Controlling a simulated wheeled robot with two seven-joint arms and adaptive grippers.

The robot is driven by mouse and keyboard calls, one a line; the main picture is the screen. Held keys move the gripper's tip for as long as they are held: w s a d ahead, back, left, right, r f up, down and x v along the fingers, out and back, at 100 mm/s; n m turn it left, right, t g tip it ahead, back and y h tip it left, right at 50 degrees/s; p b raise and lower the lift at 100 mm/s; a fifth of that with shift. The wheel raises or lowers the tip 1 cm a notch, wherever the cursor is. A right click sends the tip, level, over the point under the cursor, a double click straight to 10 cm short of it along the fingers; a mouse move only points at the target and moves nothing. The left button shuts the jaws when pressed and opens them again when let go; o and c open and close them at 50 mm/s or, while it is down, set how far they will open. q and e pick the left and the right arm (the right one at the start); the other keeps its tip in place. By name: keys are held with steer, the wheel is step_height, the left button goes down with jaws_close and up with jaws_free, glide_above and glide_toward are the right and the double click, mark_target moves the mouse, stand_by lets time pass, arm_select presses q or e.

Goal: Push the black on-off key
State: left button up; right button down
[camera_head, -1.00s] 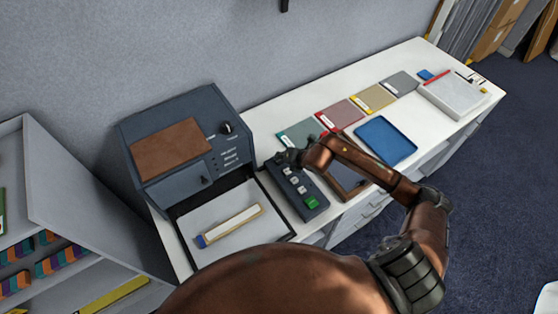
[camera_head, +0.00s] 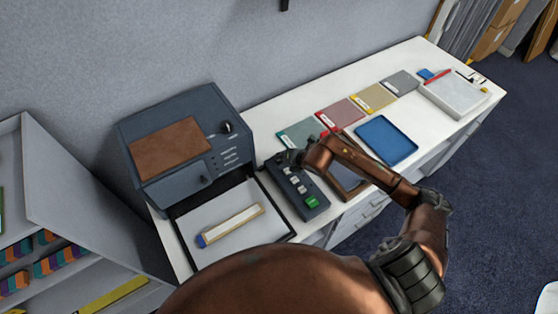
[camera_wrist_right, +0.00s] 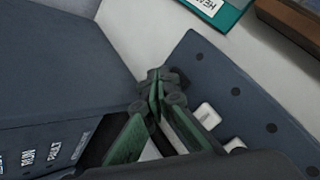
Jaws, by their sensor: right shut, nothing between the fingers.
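A dark key panel (camera_head: 309,205) lies on the table, with a green key (camera_head: 312,202) at its near end and several white keys (camera_head: 294,181) along it. My right gripper (camera_head: 287,160) is shut and empty over the panel's far end. In the right wrist view the closed fingertips (camera_wrist_right: 157,88) are beside a dark shape (camera_wrist_right: 180,78) on the panel, likely the black key, partly hidden by them. I cannot tell whether they touch it. White keys (camera_wrist_right: 207,115) show just right of the fingers. My left gripper is out of view.
A dark blue machine (camera_head: 185,130) with a brown top plate stands left of the panel. In front of it a black-edged tray (camera_head: 222,251) holds a white bar. Coloured folders (camera_head: 341,113), a blue tray (camera_head: 386,140) and a brown-framed thing (camera_head: 349,177) lie to the right.

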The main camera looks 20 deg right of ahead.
mark_target(281, 161)
steer(key=shift+f+b, duration=0.35)
steer(key=shift+f, duration=0.15)
stand_by(0.7)
steer(key=shift+r+p, duration=0.55)
steer(key=shift+r, duration=0.3)
step_height(281, 161, up, 6)
steer(key=p, duration=0.3)
steer(key=shift+p, duration=0.35)
